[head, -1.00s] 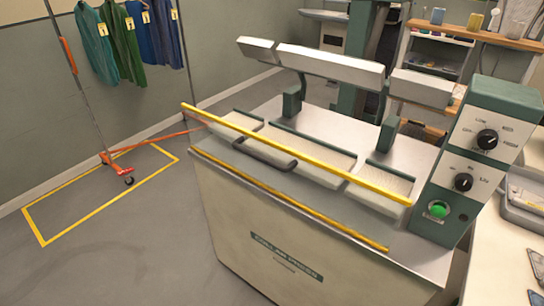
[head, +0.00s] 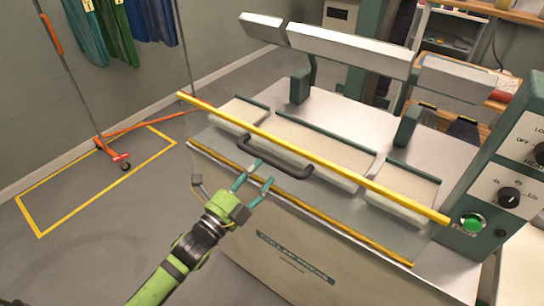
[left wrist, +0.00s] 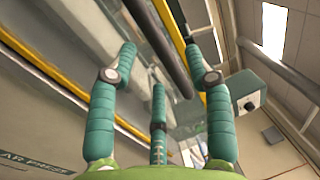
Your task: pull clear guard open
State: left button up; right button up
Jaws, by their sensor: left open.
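The clear guard (head: 325,203) is a see-through panel across the front of the press, with a yellow bar (head: 310,157) along its top edge. A dark curved handle (head: 278,158) is fixed to its front; the handle also crosses the left wrist view (left wrist: 164,45). My left gripper (head: 262,175) is open and empty, just in front of and below the handle's left part. In the left wrist view its fingers (left wrist: 160,62) are spread, with the handle beyond them. Whether they touch it is unclear. My right gripper is not in view.
The press body (head: 290,255) stands below the guard, with pale pads (head: 325,143) behind it and a raised pressing head (head: 345,50) above. A control box (head: 505,180) with dials and a green button stands at right. The floor at left is clear around a yellow-marked rectangle and orange-based rail.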

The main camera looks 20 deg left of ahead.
aim_at(268, 161)
pick_arm(q)
jog(key=p+x, duration=0.1)
jog(key=x, duration=0.4)
jog(key=shift+w+f, duration=0.1)
grip_shut()
